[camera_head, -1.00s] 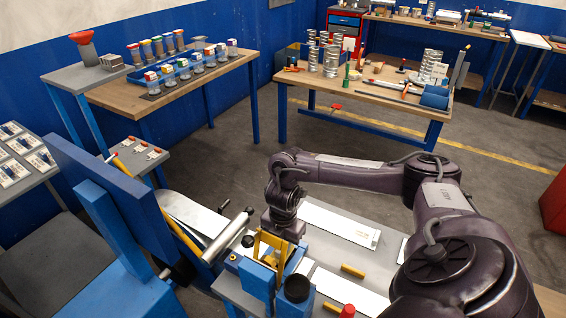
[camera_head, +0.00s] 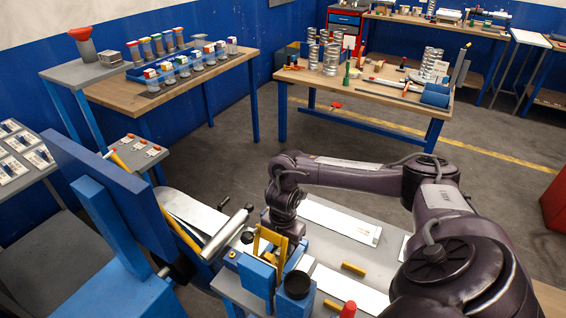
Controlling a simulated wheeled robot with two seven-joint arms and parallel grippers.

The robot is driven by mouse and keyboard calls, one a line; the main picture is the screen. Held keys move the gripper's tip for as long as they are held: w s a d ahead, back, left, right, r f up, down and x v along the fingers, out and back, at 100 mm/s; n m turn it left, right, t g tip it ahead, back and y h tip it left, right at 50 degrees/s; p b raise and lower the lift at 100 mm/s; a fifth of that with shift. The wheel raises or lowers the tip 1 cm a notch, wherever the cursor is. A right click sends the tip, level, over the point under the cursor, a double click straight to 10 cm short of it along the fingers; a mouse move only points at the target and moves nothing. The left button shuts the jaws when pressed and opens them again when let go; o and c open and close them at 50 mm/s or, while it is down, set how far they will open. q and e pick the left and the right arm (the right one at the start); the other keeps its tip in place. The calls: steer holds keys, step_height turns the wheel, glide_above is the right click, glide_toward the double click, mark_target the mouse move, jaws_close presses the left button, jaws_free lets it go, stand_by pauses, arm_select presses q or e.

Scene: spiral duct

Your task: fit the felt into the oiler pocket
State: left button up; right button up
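My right gripper (camera_head: 270,242) has yellow fingers and points down at the blue block assembly at the front of the grey machine table. The two fingers stand a little apart at their upper parts. Their tips are hidden behind the blue block (camera_head: 257,276), so I cannot tell whether they hold anything. I cannot make out the felt or the oiler pocket. A silver roller (camera_head: 227,233) lies tilted just left of the gripper, with a black knob (camera_head: 247,237) close to it. My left gripper is not in view.
A black round cup (camera_head: 297,284) and a red knob (camera_head: 348,309) stand close to the gripper. Yellow bars (camera_head: 353,269) and pale metal strips (camera_head: 340,219) lie on the grey table. A large blue frame (camera_head: 105,200) blocks the left side. A wooden bench (camera_head: 390,92) stands behind.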

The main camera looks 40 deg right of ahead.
steer(key=shift+o, duration=0.7)
steer(key=shift+r, duration=0.1)
steer(key=shift+r, duration=0.25)
step_height(320, 180, up, 6)
steer(key=shift+w+p, duration=0.1)
steer(key=shift+p, duration=0.45)
steer(key=shift+r, duration=0.6)
steer(key=shift+s+f, duration=0.1)
steer(key=shift+s, duration=0.1)
